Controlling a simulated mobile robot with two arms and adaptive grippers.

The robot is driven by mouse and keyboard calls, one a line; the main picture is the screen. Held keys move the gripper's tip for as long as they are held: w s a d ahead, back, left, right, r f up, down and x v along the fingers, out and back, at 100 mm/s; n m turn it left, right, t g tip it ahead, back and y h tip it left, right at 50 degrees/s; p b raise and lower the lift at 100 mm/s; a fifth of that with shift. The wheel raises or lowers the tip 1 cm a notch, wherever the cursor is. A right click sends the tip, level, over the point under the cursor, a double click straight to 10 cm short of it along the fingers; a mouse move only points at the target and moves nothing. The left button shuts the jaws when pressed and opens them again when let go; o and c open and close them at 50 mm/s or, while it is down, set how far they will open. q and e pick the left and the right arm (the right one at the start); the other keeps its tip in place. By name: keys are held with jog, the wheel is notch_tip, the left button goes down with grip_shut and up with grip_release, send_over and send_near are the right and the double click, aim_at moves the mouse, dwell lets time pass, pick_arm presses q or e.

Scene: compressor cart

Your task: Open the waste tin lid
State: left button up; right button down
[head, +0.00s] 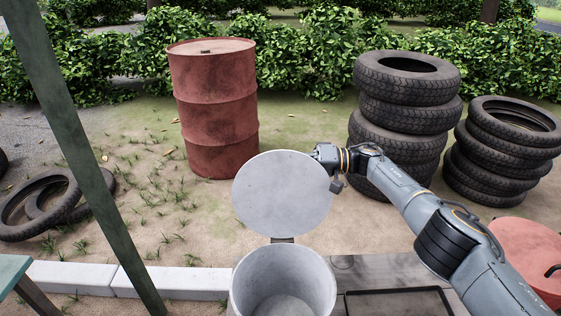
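The grey waste tin (240,285) stands at the bottom centre, its mouth uncovered and its pale inside visible. Its round grey lid (283,195) stands raised, roughly upright, above the back rim at a small dark hinge (283,240). My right arm comes in from the right, and my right gripper (335,178) is at the lid's upper right edge. Its fingers are small and partly hidden by the lid, so I cannot tell whether they are open or shut, or touching it. My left gripper is not in view.
A dark shallow tray (400,292) lies right of the tin, with a red rounded object (530,255) beyond it. A green post (85,170) slants down the left. A red drum (213,110) and stacked tyres (407,85) stand behind. A pale kerb (180,280) runs left of the tin.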

aim_at(310, 161)
jog(key=shift+a+f, duration=0.15)
dwell(0.4)
jog(key=c, duration=1.4)
grip_release()
jog(key=shift+w, duration=0.1)
jog(key=shift+d, duration=0.3)
jog(key=d, duration=0.6)
jog(key=shift+d, duration=0.4)
